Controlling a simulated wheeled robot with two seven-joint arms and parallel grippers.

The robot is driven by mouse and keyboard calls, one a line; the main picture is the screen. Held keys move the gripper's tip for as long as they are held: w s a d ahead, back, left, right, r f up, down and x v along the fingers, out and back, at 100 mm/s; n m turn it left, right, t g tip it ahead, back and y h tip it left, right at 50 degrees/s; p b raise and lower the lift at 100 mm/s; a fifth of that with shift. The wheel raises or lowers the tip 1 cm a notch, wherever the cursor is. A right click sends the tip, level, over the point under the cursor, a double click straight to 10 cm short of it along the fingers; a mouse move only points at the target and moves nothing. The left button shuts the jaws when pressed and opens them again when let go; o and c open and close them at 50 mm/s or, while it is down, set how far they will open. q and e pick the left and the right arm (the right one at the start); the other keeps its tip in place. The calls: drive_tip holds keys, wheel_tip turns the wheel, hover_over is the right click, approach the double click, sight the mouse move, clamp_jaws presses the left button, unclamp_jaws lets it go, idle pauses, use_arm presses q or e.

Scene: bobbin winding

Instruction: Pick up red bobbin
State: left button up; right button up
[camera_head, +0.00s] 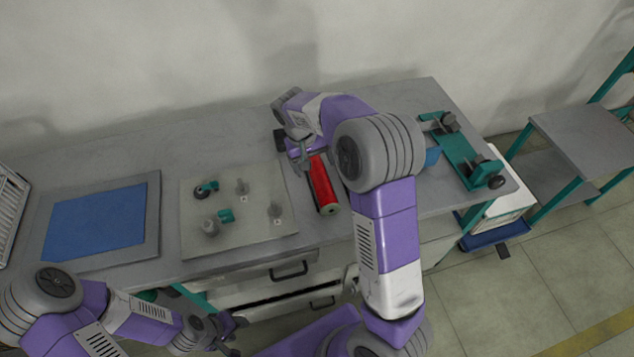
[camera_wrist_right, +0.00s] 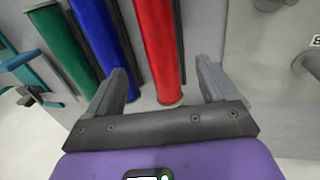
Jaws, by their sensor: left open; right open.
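The red bobbin (camera_head: 323,187) lies on the workbench beside the light board, partly hidden by my right arm. My right gripper (camera_head: 300,160) is by its far end. In the right wrist view the red bobbin (camera_wrist_right: 157,45) runs between the two spread fingers of my right gripper (camera_wrist_right: 162,75). Its end is near the gripper's palm, and I cannot tell whether a finger touches it. My left gripper (camera_head: 228,335) is open and empty, low in front of the bench.
A blue bobbin (camera_wrist_right: 102,40) and a green bobbin (camera_wrist_right: 57,40) lie left of the red one in the wrist view. The light board (camera_head: 245,205) carries several pegs. A blue panel (camera_head: 95,222) is at left, and a teal fixture (camera_head: 460,150) at right.

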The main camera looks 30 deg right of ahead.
sight(319, 176)
drive_tip(key=shift+f, duration=0.5)
drive_tip(key=b+x, duration=0.3)
drive_tip(key=x, duration=0.4)
drive_tip(key=shift+w+d+f, duration=0.1)
drive_tip(key=shift+w+f, duration=0.05)
drive_tip(key=shift+f, duration=0.05)
use_arm(q)
wheel_tip(319, 176, down, 4)
drive_tip(key=shift+w+r, duration=0.1)
drive_tip(key=shift+r, duration=0.05)
use_arm(e)
drive_tip(key=shift+r, duration=0.1)
drive_tip(key=c, duration=1.3)
